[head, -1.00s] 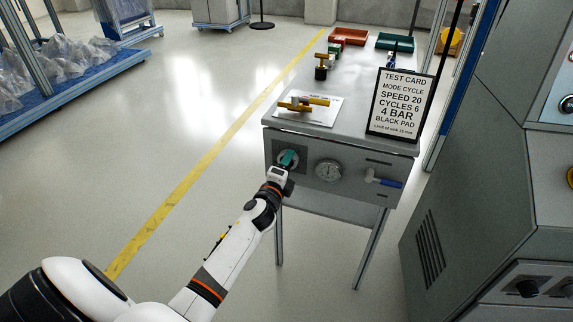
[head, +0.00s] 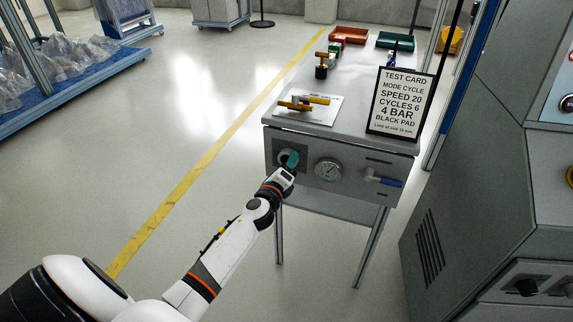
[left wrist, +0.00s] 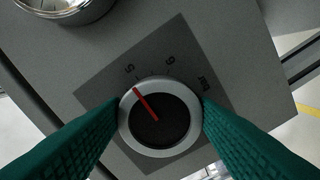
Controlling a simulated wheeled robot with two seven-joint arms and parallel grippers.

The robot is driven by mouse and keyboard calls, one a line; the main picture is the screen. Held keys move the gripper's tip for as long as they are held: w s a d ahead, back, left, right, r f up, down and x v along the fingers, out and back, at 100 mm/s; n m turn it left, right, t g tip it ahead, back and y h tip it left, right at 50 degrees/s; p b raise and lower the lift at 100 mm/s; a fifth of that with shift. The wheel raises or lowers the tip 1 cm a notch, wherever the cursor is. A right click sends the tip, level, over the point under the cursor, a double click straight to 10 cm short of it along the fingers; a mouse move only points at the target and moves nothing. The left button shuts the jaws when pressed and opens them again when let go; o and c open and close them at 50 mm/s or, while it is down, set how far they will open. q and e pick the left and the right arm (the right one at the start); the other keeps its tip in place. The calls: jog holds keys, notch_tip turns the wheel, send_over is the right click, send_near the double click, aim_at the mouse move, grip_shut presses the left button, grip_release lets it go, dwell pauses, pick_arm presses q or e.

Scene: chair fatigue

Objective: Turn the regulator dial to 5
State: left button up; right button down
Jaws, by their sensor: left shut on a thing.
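The regulator dial (left wrist: 160,117) is a round black knob with a pale ring and a red pointer line. It sits on a dark square plate with printed marks. In the left wrist view the pointer aims up-left, in line with the mark that reads as 5; another mark, looking like 6, lies to its right. My left gripper (left wrist: 160,125) has its green fingers on both sides of the dial, shut on it. In the head view the left gripper (head: 293,160) is at the cabinet's front panel and hides most of the dial. My right gripper is not in view.
A round gauge (head: 328,170) and a blue-handled valve (head: 383,180) are right of the dial. A framed test card (head: 401,103) stands on the cabinet top (head: 352,105). A grey machine (head: 470,190) stands at right.

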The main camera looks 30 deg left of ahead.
pick_arm(q)
jog(key=shift+f, duration=0.1)
jog(key=o, duration=1)
jog(key=shift+c, duration=0.2)
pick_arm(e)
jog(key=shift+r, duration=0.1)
pick_arm(q)
jog(key=v, duration=1.2)
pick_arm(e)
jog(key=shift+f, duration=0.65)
